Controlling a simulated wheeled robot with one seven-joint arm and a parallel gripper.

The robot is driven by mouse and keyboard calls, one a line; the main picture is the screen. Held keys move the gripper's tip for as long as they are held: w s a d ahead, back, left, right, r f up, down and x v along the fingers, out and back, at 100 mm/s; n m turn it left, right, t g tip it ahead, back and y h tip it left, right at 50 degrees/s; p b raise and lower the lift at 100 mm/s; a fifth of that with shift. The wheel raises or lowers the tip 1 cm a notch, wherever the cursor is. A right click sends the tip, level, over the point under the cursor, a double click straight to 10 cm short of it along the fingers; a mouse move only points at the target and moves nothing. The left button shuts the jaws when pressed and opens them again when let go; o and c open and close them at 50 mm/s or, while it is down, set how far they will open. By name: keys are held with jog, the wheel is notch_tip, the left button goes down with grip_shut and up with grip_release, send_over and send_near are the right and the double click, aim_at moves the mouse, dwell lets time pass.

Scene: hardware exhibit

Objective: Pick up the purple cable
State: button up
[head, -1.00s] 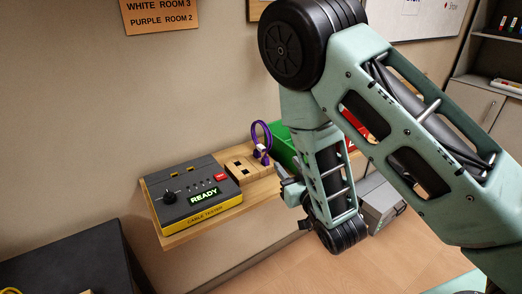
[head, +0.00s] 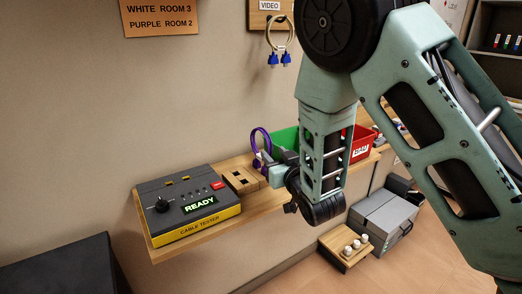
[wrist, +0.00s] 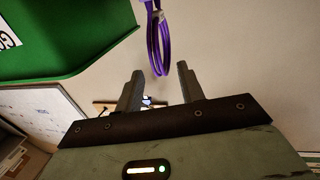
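The purple cable (head: 261,138) is a coiled loop standing upright at the shelf's back, between the wooden block and the green bin. Its lower part is hidden behind my gripper in the head view. My gripper (head: 265,167) is beside it at shelf height. In the wrist view my gripper (wrist: 159,74) is open, its two fingers apart. There the purple cable (wrist: 157,40) reaches down from the top edge, and its loop end appears between the fingertips. I see no finger touching it. A pale tie or connector shows on the cable.
A cable tester (head: 188,203) reading READY and a wooden block with slots (head: 241,178) stand on the wooden shelf (head: 165,250). A green bin (head: 285,139) and red bin (head: 362,145) are close by on the right. A yellowish cable with blue plugs (head: 279,40) hangs above.

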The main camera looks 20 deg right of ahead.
aim_at(270, 147)
jog(key=w, duration=0.1)
jog(key=w+p, duration=0.1)
jog(key=w, duration=0.1)
jog(key=w+p, duration=0.1)
jog(key=w, duration=0.1)
jog(key=shift+r, duration=0.3)
jog(key=shift+w+a+f, duration=0.1)
jog(key=shift+w, duration=0.05)
grip_shut()
